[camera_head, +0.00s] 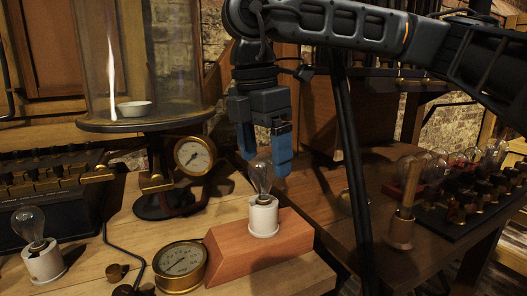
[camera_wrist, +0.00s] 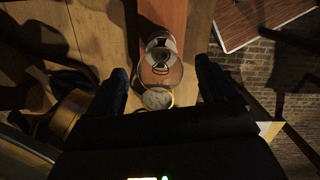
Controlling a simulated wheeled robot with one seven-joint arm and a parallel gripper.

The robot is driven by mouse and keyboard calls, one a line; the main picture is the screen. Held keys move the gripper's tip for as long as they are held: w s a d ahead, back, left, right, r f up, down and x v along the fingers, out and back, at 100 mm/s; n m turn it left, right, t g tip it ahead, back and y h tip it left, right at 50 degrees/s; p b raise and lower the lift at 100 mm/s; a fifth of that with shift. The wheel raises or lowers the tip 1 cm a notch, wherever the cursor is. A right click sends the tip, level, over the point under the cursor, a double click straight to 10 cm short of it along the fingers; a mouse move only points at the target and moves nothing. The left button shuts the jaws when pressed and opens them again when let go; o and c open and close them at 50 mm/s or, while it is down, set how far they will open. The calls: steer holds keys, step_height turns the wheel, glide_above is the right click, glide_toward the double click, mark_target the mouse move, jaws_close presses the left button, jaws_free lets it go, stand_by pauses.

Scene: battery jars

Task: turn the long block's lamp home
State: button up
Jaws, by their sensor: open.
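The long block (camera_head: 226,254) is reddish wood with sloped ends, lying on the bench. A white socket (camera_head: 263,217) stands upright on it, with a clear glass lamp (camera_head: 261,177) rising from it. How deep the lamp sits in the socket cannot be told. My gripper (camera_head: 265,165) points down with blue fingers apart, its tips around the height of the bulb's top. In the wrist view, the block (camera_wrist: 165,16) and the round lamp end (camera_wrist: 160,57) appear between the spread fingers. No finger visibly touches the glass.
A brass gauge (camera_head: 181,266) lies close to the block's left end. Another lamp in a white socket (camera_head: 42,258) stands at far left. A gauge (camera_head: 195,155) and glass-covered stand (camera_head: 144,121) are behind. A wooden-handled tool (camera_head: 405,218) and a bulb rack (camera_head: 455,205) are right.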

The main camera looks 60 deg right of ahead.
steer(key=r+p, duration=0.1)
steer(key=r, duration=0.1)
steer(key=r+p, duration=0.1)
steer(key=r, duration=0.2)
steer(key=a+r+p, duration=0.1)
steer(key=r, duration=0.1)
steer(key=shift+w+r, duration=0.2)
steer(key=shift+r, duration=0.2)
